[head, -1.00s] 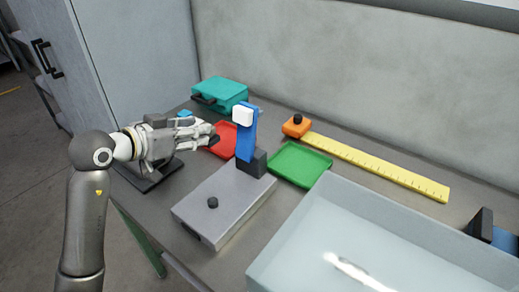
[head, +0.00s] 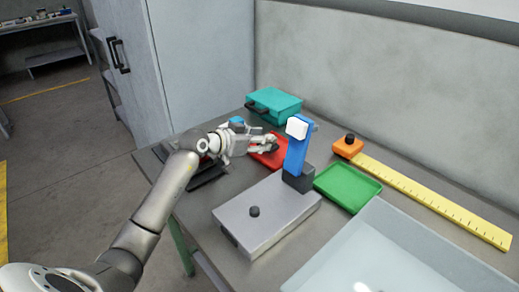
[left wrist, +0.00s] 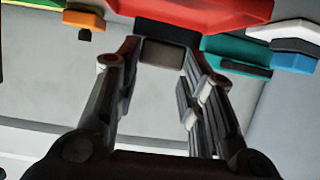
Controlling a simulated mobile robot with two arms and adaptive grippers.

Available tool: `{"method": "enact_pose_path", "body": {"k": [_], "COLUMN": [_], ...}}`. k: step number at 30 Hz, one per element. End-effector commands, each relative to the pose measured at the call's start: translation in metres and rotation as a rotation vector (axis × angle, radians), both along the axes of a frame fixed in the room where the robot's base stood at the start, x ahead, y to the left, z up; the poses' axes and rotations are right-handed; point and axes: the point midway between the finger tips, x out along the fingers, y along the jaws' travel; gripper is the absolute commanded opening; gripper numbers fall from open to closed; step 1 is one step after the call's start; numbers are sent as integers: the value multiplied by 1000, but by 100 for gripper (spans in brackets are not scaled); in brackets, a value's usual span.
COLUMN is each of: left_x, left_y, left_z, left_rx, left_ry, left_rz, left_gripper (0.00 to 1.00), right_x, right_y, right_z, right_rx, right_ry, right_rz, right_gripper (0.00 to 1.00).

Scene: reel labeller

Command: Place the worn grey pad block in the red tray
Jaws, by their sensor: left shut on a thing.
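The red tray (head: 266,161) lies on the table, partly covered by my left gripper (head: 274,145) in the head view. In the left wrist view the red tray (left wrist: 205,12) fills the top edge. My left gripper (left wrist: 160,52) is shut on the grey pad block (left wrist: 162,55), which sits between its fingertips, with a dark part beside it. The block appears close to the tray; whether it touches the tray I cannot tell. In the head view I cannot make the block out behind the fingers. My right gripper is not in view.
A blue post (head: 298,150) with a white top stands just right of the red tray. A grey box (head: 265,213) with a black knob is in front. A teal case (head: 275,103) is behind. A green tray (head: 348,187), orange block (head: 346,148) and yellow ruler (head: 435,200) lie right.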

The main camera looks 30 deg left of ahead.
Motion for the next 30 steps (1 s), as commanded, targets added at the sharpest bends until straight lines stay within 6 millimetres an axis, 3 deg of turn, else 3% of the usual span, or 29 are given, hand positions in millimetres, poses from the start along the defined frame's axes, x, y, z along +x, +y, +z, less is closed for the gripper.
{"method": "enact_pose_path", "body": {"k": [7,15,16,21,23,30], "left_x": [5,5,5,5,5,5], "left_y": [2,2,2,1,1,1], "left_z": [-31,-36,-37,-37,-37,-36], "left_rx": [1,0,1,0,0,0], "left_ry": [2,0,2,1,1,0], "left_rz": [1,1,1,0,0,0], "left_gripper": [3,3,38,60,66,66], "right_x": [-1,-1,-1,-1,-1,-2], "right_y": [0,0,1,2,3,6], "right_z": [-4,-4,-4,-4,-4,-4], "right_rx": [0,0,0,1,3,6], "right_ry": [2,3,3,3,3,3], "right_rz": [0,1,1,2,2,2], "right_gripper": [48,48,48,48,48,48]}}
